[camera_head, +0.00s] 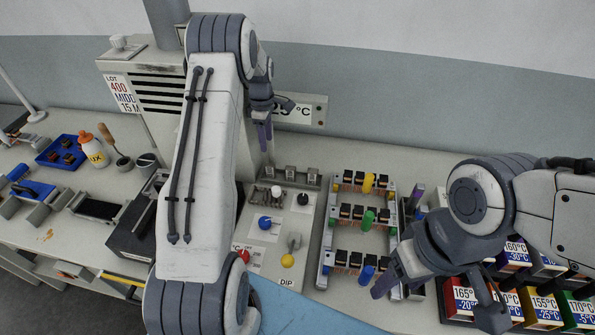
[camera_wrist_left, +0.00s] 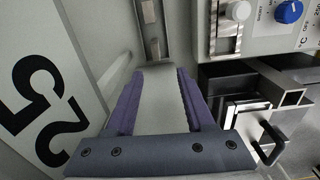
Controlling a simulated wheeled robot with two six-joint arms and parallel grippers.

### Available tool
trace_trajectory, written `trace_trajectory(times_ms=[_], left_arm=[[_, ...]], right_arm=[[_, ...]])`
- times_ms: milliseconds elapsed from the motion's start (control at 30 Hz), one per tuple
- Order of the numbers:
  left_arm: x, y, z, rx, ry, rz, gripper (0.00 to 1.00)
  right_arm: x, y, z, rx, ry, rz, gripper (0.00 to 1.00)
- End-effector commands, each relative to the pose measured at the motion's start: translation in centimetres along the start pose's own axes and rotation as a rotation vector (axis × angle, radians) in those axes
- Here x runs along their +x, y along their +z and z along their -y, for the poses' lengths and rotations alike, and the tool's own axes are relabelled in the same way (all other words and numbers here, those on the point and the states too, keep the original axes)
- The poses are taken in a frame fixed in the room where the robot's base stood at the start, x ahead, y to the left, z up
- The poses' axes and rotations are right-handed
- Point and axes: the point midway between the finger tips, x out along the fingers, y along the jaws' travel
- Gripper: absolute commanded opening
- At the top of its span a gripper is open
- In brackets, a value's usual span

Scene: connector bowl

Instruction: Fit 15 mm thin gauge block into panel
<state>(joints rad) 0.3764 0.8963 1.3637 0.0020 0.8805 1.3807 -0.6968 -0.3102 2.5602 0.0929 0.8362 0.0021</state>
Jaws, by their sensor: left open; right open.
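I cannot pick out the 15 mm thin gauge block with certainty in either view. A pale control panel (camera_head: 262,256) with red, blue, yellow and white knobs lies on the bench in the head view; part of a knobbed panel (camera_wrist_left: 270,32) shows at upper right in the left wrist view. My left gripper (camera_head: 265,138) is open behind and above the control panel, near the grey cabinet. In the left wrist view its purple fingers (camera_wrist_left: 160,76) stand apart, with a pale grey surface visible between them. My right gripper (camera_head: 436,304) is open above the right of the bench.
A rack of coils (camera_head: 325,232) stands right of the control panel. Labelled coloured boxes (camera_head: 505,305) sit at lower right. A blue tray (camera_head: 62,150), orange-capped bottle (camera_head: 95,150) and vices stand at left. The grey cabinet (camera_head: 120,72) rises behind; my left arm hides the middle.

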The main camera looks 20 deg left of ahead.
Motion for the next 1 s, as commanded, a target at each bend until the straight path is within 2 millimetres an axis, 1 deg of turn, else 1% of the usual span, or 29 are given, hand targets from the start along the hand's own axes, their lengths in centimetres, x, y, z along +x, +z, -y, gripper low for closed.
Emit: trace_trajectory(times_ms=[33, 133, 233, 400, 500, 667, 867, 900, 1000], left_arm=[[0.5, -0.8, -0.2, -0.033, -0.001, -0.001, 0.54], [1.1, -1.4, -0.4, -0.063, -0.002, -0.001, 0.54], [2.2, -1.3, -0.5, -0.068, -0.006, -0.001, 0.54], [4.8, -1.2, -0.5, -0.065, -0.005, -0.001, 0.54], [5.8, -1.3, -0.6, -0.065, -0.002, -0.001, 0.54], [6.7, -1.4, -0.5, -0.067, -0.004, -0.001, 0.54], [9.2, -1.3, -0.6, -0.068, -0.005, -0.001, 0.54], [9.8, -1.3, -0.6, -0.068, -0.005, -0.001, 0.54], [10.9, -1.3, -0.6, -0.068, -0.002, -0.001, 0.54]], right_arm=[[-0.1, 0.0, 0.0, 0.000, 0.000, 0.000, 0.65], [-0.2, 0.0, 0.0, 0.000, 0.000, 0.000, 0.65], [-0.7, -0.1, 0.1, 0.000, 0.000, 0.000, 0.65], [-1.6, -0.1, 0.1, 0.000, 0.000, 0.000, 0.65], [-1.8, -0.1, 0.1, 0.001, 0.000, 0.000, 0.65], [-2.5, -0.1, 0.2, 0.000, 0.000, 0.000, 0.65], [-4.6, -0.2, 0.3, -0.003, 0.000, 0.000, 0.65], [-4.6, -0.3, 0.3, -0.003, 0.000, 0.000, 0.65], [-4.9, -0.3, 0.4, -0.004, 0.000, 0.000, 0.65]])
